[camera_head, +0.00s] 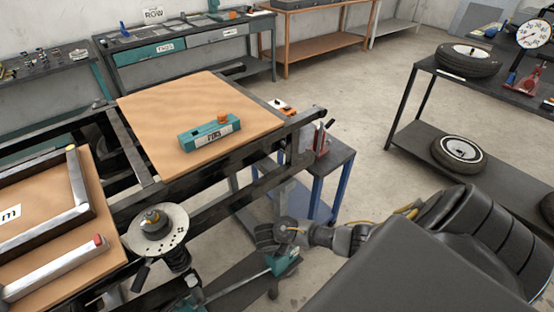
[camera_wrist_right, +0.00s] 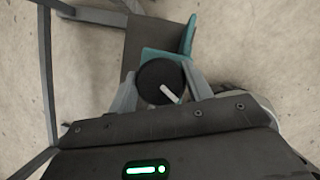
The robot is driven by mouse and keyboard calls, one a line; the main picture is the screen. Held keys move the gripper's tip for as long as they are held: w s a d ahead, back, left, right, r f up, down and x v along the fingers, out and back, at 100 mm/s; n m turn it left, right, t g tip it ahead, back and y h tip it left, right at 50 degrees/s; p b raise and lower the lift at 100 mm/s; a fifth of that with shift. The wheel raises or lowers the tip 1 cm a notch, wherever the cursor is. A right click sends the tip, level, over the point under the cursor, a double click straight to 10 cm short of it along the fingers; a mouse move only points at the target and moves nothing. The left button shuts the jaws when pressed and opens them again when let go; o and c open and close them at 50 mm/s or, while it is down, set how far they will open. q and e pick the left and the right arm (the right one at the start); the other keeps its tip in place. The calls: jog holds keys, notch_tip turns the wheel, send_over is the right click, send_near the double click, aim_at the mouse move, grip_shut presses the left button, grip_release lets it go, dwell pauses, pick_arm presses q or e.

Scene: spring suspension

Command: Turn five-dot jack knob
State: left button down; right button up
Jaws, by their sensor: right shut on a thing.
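A round black knob (camera_wrist_right: 152,76) with a white pointer bar sits against a teal bracket (camera_wrist_right: 178,58) in the right wrist view. The two grey fingers of my right gripper (camera_wrist_right: 161,80) stand on either side of the knob and are shut on it. In the head view my right gripper (camera_head: 280,232) reaches in from the right, beside the teal end of the jack (camera_head: 287,262) low under the frame. Dots on the knob are not readable, so I cannot tell its mark. My left gripper is not in view.
A hub disc (camera_head: 158,244) stands left of the jack. A blue-legged stand (camera_head: 322,188) is just behind my right gripper. Wheels lie on a right-hand shelf (camera_head: 420,148).

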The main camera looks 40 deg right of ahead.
jog(key=m+p, duration=0.1)
jog(key=m+g, duration=0.1)
jog(key=m, duration=0.1)
jog(key=shift+a+r+p, duration=0.1)
jog(key=shift+r+p, duration=0.1)
jog(key=shift+p, duration=0.2)
jog(key=m+g+p, duration=0.1)
jog(key=m, duration=0.2)
jog(key=shift+f+m+g+p, duration=0.1)
jog(key=shift+m+g+p, duration=0.2)
jog(key=m+g+p, duration=0.1)
jog(key=m, duration=0.2)
jog(key=m+g, duration=0.1)
jog(key=m, duration=0.2)
jog(key=shift+f+y, duration=0.1)
jog(key=shift+y, duration=0.2)
jog(key=m+g+y, duration=0.1)
jog(key=m, duration=0.3)
jog(key=shift+m, duration=0.4)
jog(key=m+y, duration=0.2)
jog(key=m, duration=0.2)
jog(key=shift+m+g, duration=0.3)
jog(key=shift+g, duration=0.1)
jog(key=m+y+p, duration=0.1)
jog(key=m, duration=0.3)
jog(key=shift+y, duration=0.4)
jog(key=shift+m+t+y, duration=0.5)
jog(key=shift+m+y, duration=0.2)
jog(key=shift+m, duration=1.4)
